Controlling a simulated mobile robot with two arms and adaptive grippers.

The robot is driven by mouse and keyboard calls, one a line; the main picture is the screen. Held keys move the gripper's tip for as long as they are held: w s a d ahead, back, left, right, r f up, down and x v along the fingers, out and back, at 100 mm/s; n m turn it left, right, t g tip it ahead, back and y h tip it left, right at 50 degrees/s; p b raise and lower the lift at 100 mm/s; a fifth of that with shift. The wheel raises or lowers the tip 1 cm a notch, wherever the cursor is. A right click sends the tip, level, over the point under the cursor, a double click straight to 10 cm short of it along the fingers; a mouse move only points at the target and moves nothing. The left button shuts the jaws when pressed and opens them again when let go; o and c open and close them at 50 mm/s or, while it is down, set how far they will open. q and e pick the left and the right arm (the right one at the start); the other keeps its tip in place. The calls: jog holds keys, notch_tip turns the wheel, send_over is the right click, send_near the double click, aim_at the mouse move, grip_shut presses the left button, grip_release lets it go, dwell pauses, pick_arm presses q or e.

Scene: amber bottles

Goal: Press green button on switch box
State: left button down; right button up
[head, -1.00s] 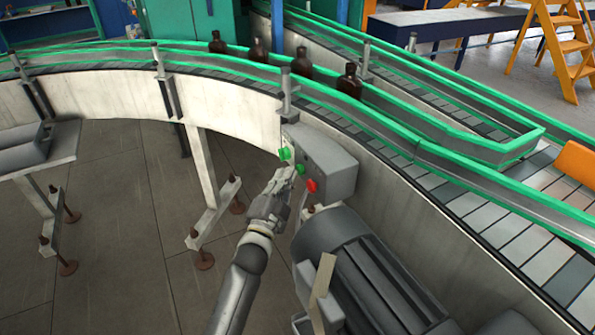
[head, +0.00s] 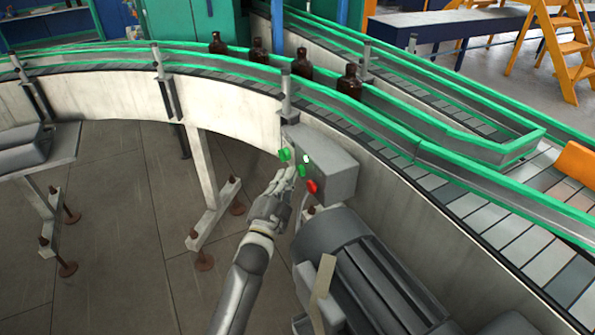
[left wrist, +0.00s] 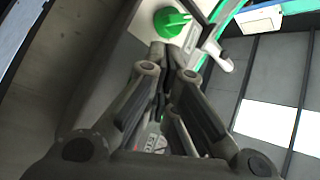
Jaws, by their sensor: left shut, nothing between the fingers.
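The grey switch box (head: 332,172) is fixed to the pale side of the conveyor. Its face carries a larger green knob (head: 284,155), a green button (head: 302,171), a red button (head: 312,187) and a small bright light (head: 306,159). My left gripper (head: 288,176) is shut and empty, its fingertips close to the box face beside the green button. I cannot tell whether they touch it. In the left wrist view the shut fingers reach toward the box, with a green knob (left wrist: 172,22) just beyond them. My right gripper is not in view.
Brown bottles (head: 349,82) stand on the curved conveyor with green rails (head: 400,135) above the box. A large grey motor (head: 365,265) sits below and right of the box. Open floor (head: 120,210) lies to the left.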

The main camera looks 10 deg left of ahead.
pick_arm(q)
jog(key=shift+s+a+p, duration=0.3)
jog(key=shift+s+a, duration=0.1)
jog(key=shift+a, duration=0.15)
jog(key=shift+a, duration=0.1)
jog(key=s+a+p, duration=0.1)
jog(key=a, duration=0.1)
jog(key=s+a+p, duration=0.1)
jog(key=a, duration=0.1)
jog(key=shift+s, duration=0.4)
dwell(0.5)
